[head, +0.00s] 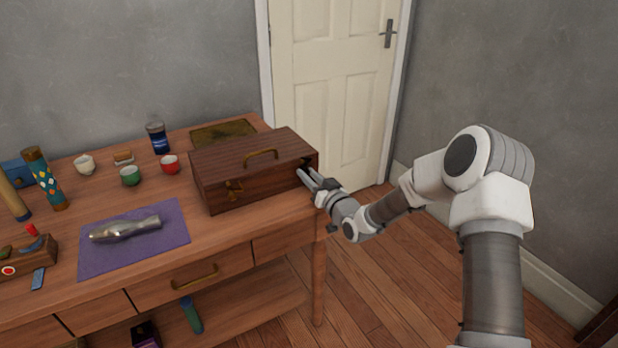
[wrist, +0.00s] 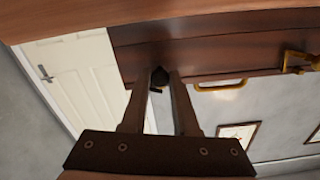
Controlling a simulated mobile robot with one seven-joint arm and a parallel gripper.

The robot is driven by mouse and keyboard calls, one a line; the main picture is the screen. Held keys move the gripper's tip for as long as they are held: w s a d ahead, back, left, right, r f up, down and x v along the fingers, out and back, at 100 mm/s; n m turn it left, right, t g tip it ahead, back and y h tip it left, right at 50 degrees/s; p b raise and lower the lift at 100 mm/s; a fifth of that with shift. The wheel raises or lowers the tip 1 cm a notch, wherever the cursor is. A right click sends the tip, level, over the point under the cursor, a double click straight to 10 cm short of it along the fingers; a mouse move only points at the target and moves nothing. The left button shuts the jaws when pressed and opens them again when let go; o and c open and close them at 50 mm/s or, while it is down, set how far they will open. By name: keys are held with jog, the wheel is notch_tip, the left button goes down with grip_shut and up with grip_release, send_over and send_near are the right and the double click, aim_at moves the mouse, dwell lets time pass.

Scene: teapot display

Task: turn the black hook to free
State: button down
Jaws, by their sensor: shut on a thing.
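A brown wooden box (head: 235,165) with a brass handle on its lid stands at the right end of the wooden table. The black hook (wrist: 160,76) is on the box's right end and shows small and dark in the wrist view. My gripper (head: 303,178) is at that end of the box; in the wrist view its two fingertips (wrist: 167,80) are closed on the hook. Most of the hook is hidden between the fingers, so its exact angle cannot be told.
A purple mat (head: 90,262) with a metallic object (head: 125,229) lies left of the box. Small cups (head: 130,176), a dark blue jar (head: 158,138) and a patterned cylinder (head: 45,180) stand farther left and back. The floor right of the table is clear, before a white door (head: 330,80).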

jog(key=m+b, duration=0.1)
jog(key=m, duration=0.4)
jog(key=shift+m, duration=0.3)
jog(key=m, duration=0.4)
jog(key=shift+m, duration=0.4)
jog(key=c, duration=0.7)
grip_release()
jog(key=p+v, duration=0.3)
jog(key=v, duration=1.4)
jog(key=shift+s+d, duration=0.15)
jog(key=shift+d, duration=0.05)
